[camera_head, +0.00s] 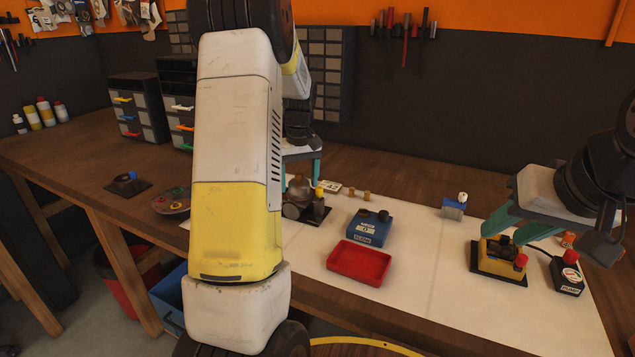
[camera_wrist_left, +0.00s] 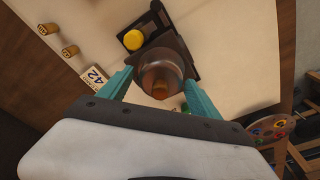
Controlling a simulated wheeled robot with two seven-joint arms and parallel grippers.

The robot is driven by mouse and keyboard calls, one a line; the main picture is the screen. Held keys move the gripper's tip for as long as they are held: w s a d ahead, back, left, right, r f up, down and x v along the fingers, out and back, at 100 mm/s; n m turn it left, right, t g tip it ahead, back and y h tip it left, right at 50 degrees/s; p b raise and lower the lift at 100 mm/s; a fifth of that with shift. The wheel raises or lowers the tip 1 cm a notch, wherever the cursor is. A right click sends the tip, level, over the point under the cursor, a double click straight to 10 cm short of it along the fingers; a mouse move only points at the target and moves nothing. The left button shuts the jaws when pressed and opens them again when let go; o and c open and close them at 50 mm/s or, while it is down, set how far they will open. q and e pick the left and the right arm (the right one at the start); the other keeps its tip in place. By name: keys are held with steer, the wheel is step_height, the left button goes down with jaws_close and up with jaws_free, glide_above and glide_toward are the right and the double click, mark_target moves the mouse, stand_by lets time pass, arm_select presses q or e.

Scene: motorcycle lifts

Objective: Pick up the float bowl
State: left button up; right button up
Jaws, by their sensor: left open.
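The float bowl (camera_wrist_left: 160,78), a rounded brownish metal-like cup, shows between the fingers of my left gripper in the left wrist view. It stands at a dark fixture with a yellow knob (camera_wrist_left: 133,40). My left gripper (camera_wrist_left: 158,88) is open, with one teal finger on each side of the bowl; I cannot tell whether they touch it. In the head view my left arm partly hides this spot, and the bowl (camera_head: 298,194) shows below the teal fingers. My right gripper (camera_head: 503,235) is at a yellow block (camera_head: 500,265) on the right; its grip is unclear.
A red tray (camera_head: 359,262) and a blue box (camera_head: 369,229) stand on the white mat. Brass pieces and a "42" card (camera_wrist_left: 94,77) lie beside the fixture. A round dish (camera_head: 171,201) is left of my arm. The mat between the tray and yellow block is clear.

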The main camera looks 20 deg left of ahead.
arm_select(q)
steer(key=shift+f, duration=0.6)
steer(key=c, duration=1.1)
steer(key=shift+r, duration=0.1)
